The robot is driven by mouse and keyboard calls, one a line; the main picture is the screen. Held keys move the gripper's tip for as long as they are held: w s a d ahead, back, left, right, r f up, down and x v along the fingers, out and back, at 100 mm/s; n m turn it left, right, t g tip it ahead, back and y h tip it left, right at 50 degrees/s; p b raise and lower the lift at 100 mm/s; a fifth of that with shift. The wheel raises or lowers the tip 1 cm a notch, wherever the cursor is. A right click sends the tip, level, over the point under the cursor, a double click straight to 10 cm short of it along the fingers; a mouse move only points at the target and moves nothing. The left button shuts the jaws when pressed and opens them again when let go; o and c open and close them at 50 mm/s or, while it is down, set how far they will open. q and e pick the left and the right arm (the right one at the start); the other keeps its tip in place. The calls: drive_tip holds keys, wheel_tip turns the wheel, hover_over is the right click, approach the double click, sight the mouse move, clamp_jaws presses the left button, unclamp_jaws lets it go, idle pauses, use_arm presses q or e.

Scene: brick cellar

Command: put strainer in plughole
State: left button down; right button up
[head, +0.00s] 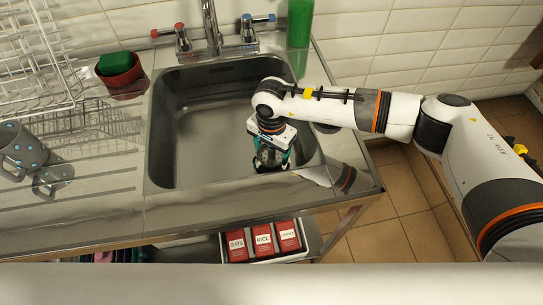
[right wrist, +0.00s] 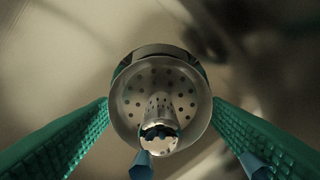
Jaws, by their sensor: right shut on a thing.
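My right gripper (head: 271,158) reaches down into the right part of the steel sink basin (head: 190,130). Its green ribbed fingers are shut on the strainer. In the right wrist view the strainer (right wrist: 135,95) is a round metal disc with small holes and a central knob, between the two fingertips. A darker ring (right wrist: 155,52) shows just behind the disc's upper edge; I cannot tell whether this is the plughole's rim or part of the strainer. The gripper hides the strainer and any plughole below it in the head view. My left gripper is not in view.
A tap (head: 212,30) with red and blue handles stands behind the basin. A green bottle (head: 299,22) is at the back right corner. Red tins (head: 263,240) sit below.

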sight(271, 158)
wheel_tip(271, 158, down, 4)
drive_tip(key=shift+r, duration=0.1)
drive_tip(key=shift+f, duration=0.25)
drive_tip(key=o, duration=0.7)
drive_tip(key=shift+r+p, duration=0.25)
drive_tip(key=shift+p, duration=0.05)
wheel_tip(271, 158, up, 12)
drive_tip(key=shift+f+b, duration=0.1)
drive_tip(key=shift+b, duration=0.5)
